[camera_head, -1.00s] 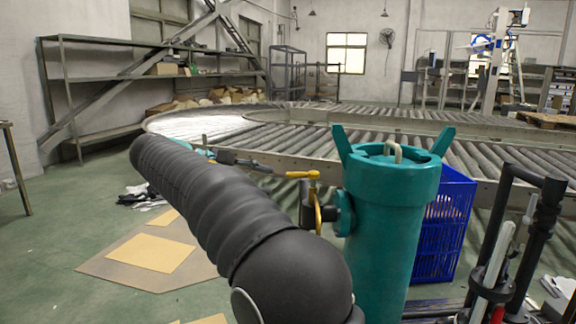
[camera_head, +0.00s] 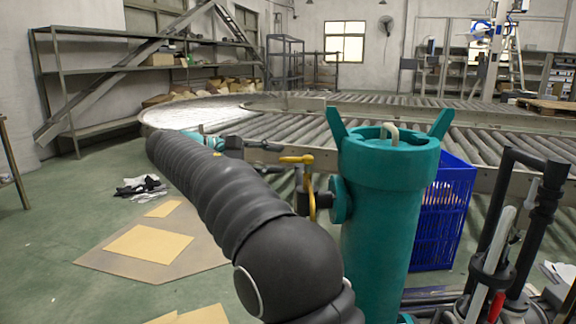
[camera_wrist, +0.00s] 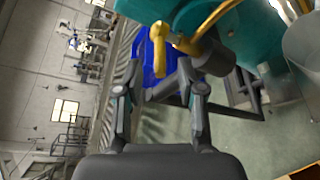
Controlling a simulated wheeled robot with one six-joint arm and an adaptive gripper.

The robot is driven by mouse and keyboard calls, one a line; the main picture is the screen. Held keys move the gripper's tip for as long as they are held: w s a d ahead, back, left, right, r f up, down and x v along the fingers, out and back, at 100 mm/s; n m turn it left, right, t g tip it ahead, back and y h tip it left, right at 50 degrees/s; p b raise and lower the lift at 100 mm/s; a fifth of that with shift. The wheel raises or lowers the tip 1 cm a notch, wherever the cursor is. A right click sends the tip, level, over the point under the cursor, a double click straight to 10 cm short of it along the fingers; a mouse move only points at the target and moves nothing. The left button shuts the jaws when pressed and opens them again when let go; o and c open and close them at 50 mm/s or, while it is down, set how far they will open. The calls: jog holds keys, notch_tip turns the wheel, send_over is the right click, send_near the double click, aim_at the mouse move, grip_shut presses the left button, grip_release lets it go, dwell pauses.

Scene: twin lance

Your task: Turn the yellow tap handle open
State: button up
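The yellow tap handle (camera_head: 296,159) sits at the side of the teal cylinder (camera_head: 385,225), above a dark valve fitting and a yellow curved part (camera_head: 311,195). My gripper (camera_head: 275,147) is at the left of the handle in the head view, its fingertips close to the handle's left end. In the wrist view my gripper (camera_wrist: 159,72) is open, with two spread fingers. The handle (camera_wrist: 158,48) lies between and just beyond the fingertips there, its free end pointing back toward the palm. I cannot tell whether a finger touches it.
A blue crate (camera_head: 440,215) stands behind the cylinder at the right. A roller conveyor (camera_head: 480,147) runs behind. A black tubular frame with tools (camera_head: 510,230) is at the lower right. Cardboard (camera_head: 150,245) and dark gloves (camera_head: 140,187) lie on the open green floor at left.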

aim_at(281, 160)
jog(key=shift+x, duration=2)
grip_shut()
